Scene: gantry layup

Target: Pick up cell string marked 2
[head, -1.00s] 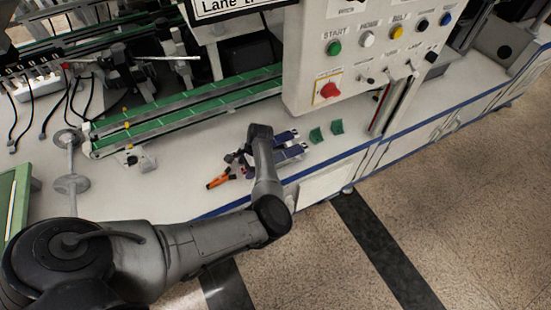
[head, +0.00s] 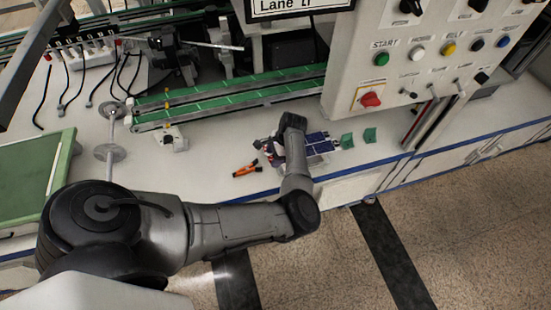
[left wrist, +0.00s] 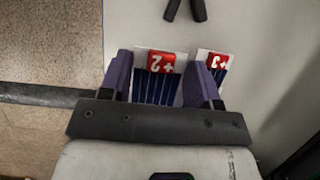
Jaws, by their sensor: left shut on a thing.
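The cell string marked 2 (left wrist: 158,88) is a dark blue striped strip with a red tag, lying between the two fingers of my left gripper (left wrist: 162,82) in the left wrist view. The fingers are closed on its sides. A second blue string with a red tag marked 3 (left wrist: 217,66) lies just to the right, partly hidden behind the right finger. In the head view blue cells (head: 318,142) show beside my left gripper (head: 276,152), whose fingers are largely hidden by my wrist. Whether the held string is clear of the bench cannot be told. My right gripper is not in view.
An orange-handled tool (head: 246,170) lies left of the strings on the white bench. Two small green blocks (head: 347,141) (head: 370,135) stand to the right. A green conveyor (head: 230,98) runs behind, and a control panel (head: 425,50) overhangs at the right.

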